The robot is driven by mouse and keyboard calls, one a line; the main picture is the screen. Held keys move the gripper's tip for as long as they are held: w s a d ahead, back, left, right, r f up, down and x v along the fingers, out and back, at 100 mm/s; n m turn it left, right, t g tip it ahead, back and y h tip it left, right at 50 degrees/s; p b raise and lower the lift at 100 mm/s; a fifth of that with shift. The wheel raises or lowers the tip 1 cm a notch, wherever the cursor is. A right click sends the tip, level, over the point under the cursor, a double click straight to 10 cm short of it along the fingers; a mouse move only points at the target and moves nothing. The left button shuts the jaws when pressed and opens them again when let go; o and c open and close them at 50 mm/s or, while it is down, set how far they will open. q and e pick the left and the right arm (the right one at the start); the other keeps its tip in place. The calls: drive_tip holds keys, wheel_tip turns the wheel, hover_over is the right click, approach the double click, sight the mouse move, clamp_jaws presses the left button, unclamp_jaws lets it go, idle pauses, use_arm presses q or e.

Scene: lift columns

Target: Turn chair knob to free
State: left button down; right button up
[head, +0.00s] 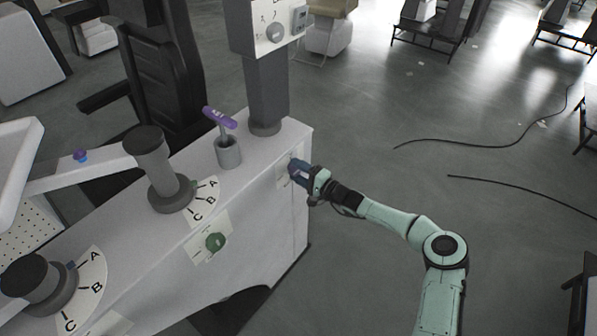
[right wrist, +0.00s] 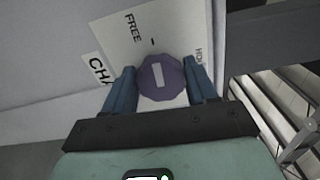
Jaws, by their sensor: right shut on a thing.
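The chair knob (right wrist: 161,78) is a purple-grey, many-sided knob with a pale bar across its face, on a white label plate. The bar stands nearly upright in the right wrist view. The word FREE (right wrist: 133,27) is up and left of the knob; a partly hidden word starting HO (right wrist: 198,58) is to the right. My right gripper (right wrist: 163,84) has a blue finger on each side of the knob and is shut on it. In the head view, my right gripper (head: 296,170) is at the console's right end and mostly hides the knob. My left gripper is out of view.
The white console (head: 262,232) also carries a green knob (head: 215,242), two dark dials (head: 152,160) with A, B, C marks and a purple-handled lever (head: 220,118). A grey column (head: 267,90) rises behind. Dark cables (head: 470,142) lie on the open floor at right.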

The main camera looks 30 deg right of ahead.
drive_tip(key=shift+n, duration=0.6)
drive_tip(key=o, duration=1)
drive_tip(key=shift+s+d, duration=0.1)
drive_tip(key=p+v, duration=0.1)
drive_tip(key=v, duration=1.2)
drive_tip(key=shift+s, duration=0.1)
